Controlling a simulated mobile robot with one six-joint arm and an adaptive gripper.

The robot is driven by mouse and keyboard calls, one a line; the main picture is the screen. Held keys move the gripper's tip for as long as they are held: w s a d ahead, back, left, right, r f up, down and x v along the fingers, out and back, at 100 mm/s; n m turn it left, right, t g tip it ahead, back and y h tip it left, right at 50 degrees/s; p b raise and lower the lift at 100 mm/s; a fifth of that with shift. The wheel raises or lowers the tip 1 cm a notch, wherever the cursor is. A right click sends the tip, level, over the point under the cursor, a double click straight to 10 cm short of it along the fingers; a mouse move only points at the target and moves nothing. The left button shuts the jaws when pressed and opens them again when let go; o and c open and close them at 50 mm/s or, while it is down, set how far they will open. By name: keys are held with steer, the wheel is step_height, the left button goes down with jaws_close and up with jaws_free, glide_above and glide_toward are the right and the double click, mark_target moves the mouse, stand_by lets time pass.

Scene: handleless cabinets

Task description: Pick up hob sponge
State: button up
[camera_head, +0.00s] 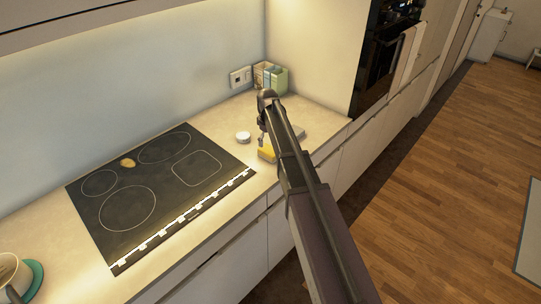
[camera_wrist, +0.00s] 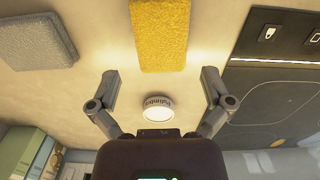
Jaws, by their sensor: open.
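A yellow, rough-textured sponge (camera_wrist: 164,34) lies on the worktop beside the hob. It also shows in the head view (camera_head: 265,154), partly hidden by my arm. My gripper (camera_wrist: 160,74) is open and empty, its two fingers spread wide above the worktop. In the wrist picture the sponge lies beyond the fingertips, roughly centred between them, and not touched. In the head view my gripper (camera_head: 262,140) is small and mostly hidden by my arm. A small yellow-brown item (camera_head: 128,162) lies on the black hob (camera_head: 150,185); I cannot tell what it is.
A round white tin (camera_wrist: 158,108) stands on the worktop between the fingers in the wrist picture. A grey block (camera_wrist: 35,42) lies left of the sponge there. Green and tan boxes (camera_head: 272,77) stand by the wall. A bowl (camera_head: 12,275) sits at the front left.

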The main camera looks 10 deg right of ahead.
mark_target(268, 149)
steer(key=shift+f, duration=0.1)
stand_by(0.3)
step_height(268, 149, down, 5)
steer(key=b, duration=0.5)
stand_by(0.7)
steer(key=c, duration=0.6)
